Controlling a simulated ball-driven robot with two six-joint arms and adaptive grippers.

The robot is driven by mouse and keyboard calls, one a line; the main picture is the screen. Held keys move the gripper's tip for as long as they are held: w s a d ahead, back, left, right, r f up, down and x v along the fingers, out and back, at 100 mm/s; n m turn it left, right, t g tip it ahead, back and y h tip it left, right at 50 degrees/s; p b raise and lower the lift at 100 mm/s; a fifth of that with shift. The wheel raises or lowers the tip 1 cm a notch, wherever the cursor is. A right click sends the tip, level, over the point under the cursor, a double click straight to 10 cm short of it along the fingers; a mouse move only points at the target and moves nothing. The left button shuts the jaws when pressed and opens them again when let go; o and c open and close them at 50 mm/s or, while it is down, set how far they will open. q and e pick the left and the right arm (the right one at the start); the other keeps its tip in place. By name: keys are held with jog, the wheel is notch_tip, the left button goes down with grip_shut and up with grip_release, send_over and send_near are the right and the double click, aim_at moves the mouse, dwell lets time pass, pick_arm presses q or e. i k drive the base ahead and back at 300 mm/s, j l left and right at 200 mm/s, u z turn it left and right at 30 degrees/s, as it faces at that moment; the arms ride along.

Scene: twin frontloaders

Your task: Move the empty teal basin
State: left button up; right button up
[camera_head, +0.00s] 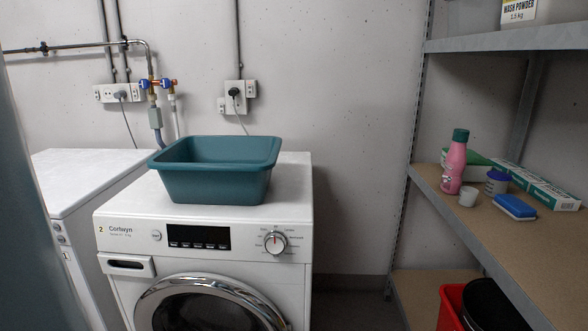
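The teal basin (217,184) is a rectangular tub with sloping walls and a wide rim. It stands upright on top of the white front-loading washing machine (120,213), towards the back and middle of its top. The part of its inside that shows is empty; its floor is mostly hidden by the near wall. Neither of my grippers shows in the head view, and nothing is seen touching the basin.
A second white machine (80,173) stands to the left. A shelf (450,207) at right holds a pink bottle (454,166), a blue brush (514,207) and boxes. A red bucket (449,310) is below.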

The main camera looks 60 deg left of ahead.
aim_at(236, 170)
jog(key=u, duration=2.25)
